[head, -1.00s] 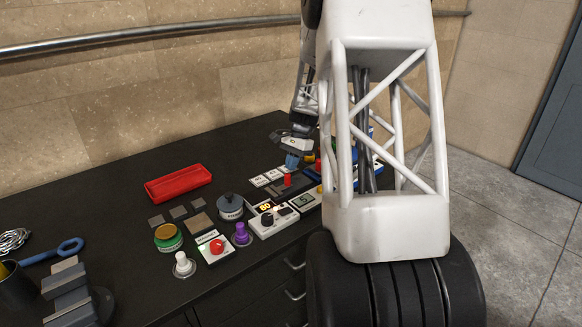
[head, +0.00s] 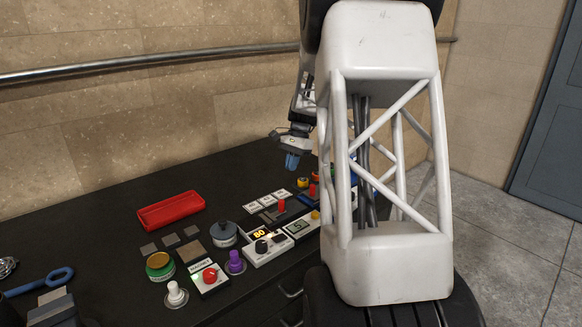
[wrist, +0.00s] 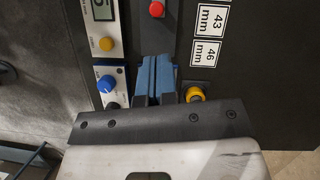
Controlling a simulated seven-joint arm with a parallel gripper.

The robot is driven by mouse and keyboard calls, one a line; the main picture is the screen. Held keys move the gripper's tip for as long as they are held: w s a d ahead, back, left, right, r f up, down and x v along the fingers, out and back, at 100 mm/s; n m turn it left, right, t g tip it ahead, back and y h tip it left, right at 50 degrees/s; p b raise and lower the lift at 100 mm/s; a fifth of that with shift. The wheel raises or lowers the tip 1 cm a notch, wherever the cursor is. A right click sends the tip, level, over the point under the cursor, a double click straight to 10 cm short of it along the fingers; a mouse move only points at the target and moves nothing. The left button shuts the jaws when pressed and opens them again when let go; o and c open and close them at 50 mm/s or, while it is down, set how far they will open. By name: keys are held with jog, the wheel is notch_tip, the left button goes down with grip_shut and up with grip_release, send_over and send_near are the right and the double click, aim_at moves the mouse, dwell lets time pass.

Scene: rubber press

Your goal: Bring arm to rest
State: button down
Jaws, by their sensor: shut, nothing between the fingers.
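My gripper (head: 292,160) hangs above the back right part of the black bench (head: 120,209), clear of its surface. Its blue fingers are closed together and nothing shows between them. In the wrist view the blue fingertips (wrist: 154,75) are side by side over the dark bench panel, with a yellow knob (wrist: 194,94) to their right and a blue knob (wrist: 106,84) to their left. My white arm link hides the right end of the bench in the head view.
A metal rail (head: 150,62) runs along the wall.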

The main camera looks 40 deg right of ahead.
dwell(0.4)
jog(key=s+a+r+n+h, duration=0.1)
jog(key=s+a+r+n, duration=0.2)
jog(key=a, duration=0.5)
jog(key=s+a+r+n+h, duration=0.1)
jog(key=s+a+r+n, duration=0.2)
jog(key=a, duration=0.5)
jog(key=s+a+r+n+h, duration=0.1)
jog(key=s+a+r, duration=0.3)
jog(key=a, duration=0.5)
jog(key=s+a+f+n+t, duration=0.1)
jog(key=s+a+n, duration=0.3)
jog(key=s+a, duration=0.4)
jog(key=s+a+f+n+t+h, duration=0.1)
jog(key=s+a+n, duration=0.3)
jog(key=s, duration=1.1)
jog(key=a+f+t, duration=0.1)
jog(key=a, duration=0.2)
jog(key=shift+a+f+n+h, duration=0.3)
jog(key=shift+a+f, duration=0.05)
jog(key=shift+f, duration=0.05)
